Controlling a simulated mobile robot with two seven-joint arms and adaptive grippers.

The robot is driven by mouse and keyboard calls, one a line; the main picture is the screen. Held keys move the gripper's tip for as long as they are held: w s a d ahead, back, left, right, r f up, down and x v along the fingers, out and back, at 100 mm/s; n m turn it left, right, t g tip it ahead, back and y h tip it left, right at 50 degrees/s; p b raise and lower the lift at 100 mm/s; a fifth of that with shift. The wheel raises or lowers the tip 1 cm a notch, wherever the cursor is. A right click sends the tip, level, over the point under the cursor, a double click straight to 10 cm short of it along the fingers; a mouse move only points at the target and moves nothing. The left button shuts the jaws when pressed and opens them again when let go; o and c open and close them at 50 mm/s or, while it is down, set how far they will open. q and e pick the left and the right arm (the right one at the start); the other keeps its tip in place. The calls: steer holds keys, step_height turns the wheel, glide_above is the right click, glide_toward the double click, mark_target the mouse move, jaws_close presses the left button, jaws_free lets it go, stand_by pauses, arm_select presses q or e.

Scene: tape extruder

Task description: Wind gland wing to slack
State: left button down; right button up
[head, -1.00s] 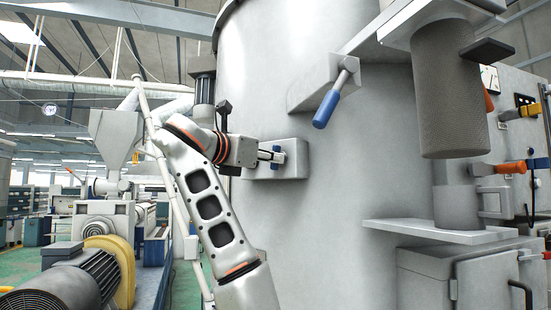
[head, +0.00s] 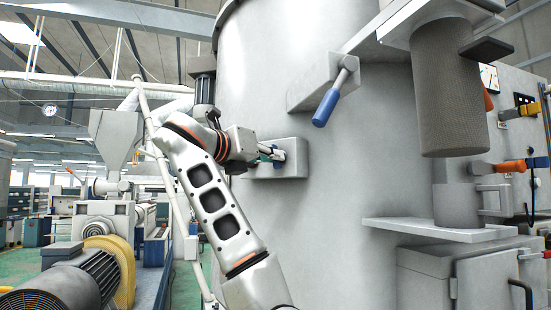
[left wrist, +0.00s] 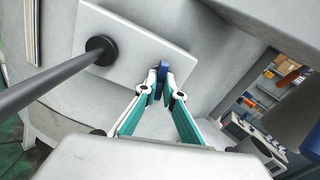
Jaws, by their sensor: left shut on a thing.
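The gland wing is a small blue piece (left wrist: 162,74) on a light grey plate, seen in the left wrist view. In the head view, the pale block (head: 294,166) on the big grey vessel's wall lies at my left gripper's fingertips. My left gripper (head: 273,153) reaches it from the left. In the left wrist view its two teal-and-white fingers (left wrist: 160,82) are closed on the blue wing from both sides. The fingertips hide part of the wing and its mount. My right gripper is in neither view.
A blue-handled lever (head: 326,108) hangs from a bracket above and right of my left gripper. A dark rod (left wrist: 55,78) with a black collar meets the plate left of the fingers. A mesh cylinder (head: 449,95) and a shelf (head: 440,230) stand at right.

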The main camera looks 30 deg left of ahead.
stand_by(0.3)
arm_select(q)
steer(key=n, duration=0.5)
